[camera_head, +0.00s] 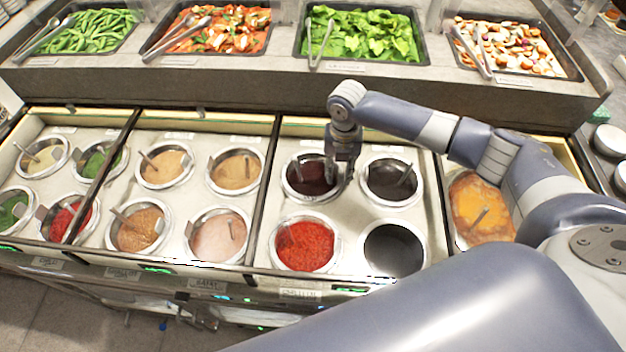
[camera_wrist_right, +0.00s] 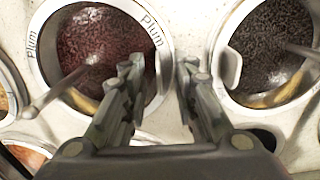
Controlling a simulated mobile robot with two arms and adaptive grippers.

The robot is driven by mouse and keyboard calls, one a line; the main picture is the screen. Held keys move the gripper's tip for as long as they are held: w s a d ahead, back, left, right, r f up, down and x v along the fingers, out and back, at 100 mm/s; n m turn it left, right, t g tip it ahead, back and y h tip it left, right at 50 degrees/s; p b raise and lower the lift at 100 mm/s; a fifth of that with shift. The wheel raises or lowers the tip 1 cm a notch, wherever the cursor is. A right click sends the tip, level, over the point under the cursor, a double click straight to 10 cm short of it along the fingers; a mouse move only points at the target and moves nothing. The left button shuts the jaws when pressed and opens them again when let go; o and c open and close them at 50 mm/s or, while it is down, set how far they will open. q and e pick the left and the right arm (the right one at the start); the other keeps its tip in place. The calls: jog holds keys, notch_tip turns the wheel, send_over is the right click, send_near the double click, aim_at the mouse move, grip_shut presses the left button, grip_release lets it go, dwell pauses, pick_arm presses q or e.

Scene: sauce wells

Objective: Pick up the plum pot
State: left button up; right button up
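The plum pot (camera_head: 303,176) is a round metal-rimmed well of dark red sauce, in the back row of the counter's third section. In the right wrist view, the plum pot (camera_wrist_right: 88,45) has "Plum" printed on its rim, and a spoon handle leans out at its lower left. My right gripper (camera_head: 342,168) points down at the pot's right edge and hides part of it. In the wrist view, the right gripper (camera_wrist_right: 161,72) has its fingers apart, near the right side of the rim. Contact cannot be told. My left gripper is not in view.
A black-sauce pot (camera_head: 391,180) stands close to the right. A bright red pot (camera_head: 306,246) and an empty-looking dark well (camera_head: 393,250) are in front. Food trays, including leafy greens (camera_head: 362,35), line a raised shelf (camera_head: 250,82) behind. My arm crosses the right side.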

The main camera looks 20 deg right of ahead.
grip_shut()
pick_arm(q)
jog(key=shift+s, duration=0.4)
pick_arm(e)
jog(key=shift+w+r, duration=0.1)
jog(key=shift+r, duration=0.05)
jog(key=shift+w+r, duration=0.1)
jog(key=shift+r, duration=0.45)
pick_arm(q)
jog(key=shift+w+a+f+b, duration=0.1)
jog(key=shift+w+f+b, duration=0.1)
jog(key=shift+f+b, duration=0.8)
pick_arm(e)
notch_tip(320, 180, up, 17)
pick_arm(q)
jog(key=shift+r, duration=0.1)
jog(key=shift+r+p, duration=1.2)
jog(key=shift+p, duration=0.15)
pick_arm(e)
jog(key=shift+d+r, duration=0.15)
jog(key=shift+r, duration=0.95)
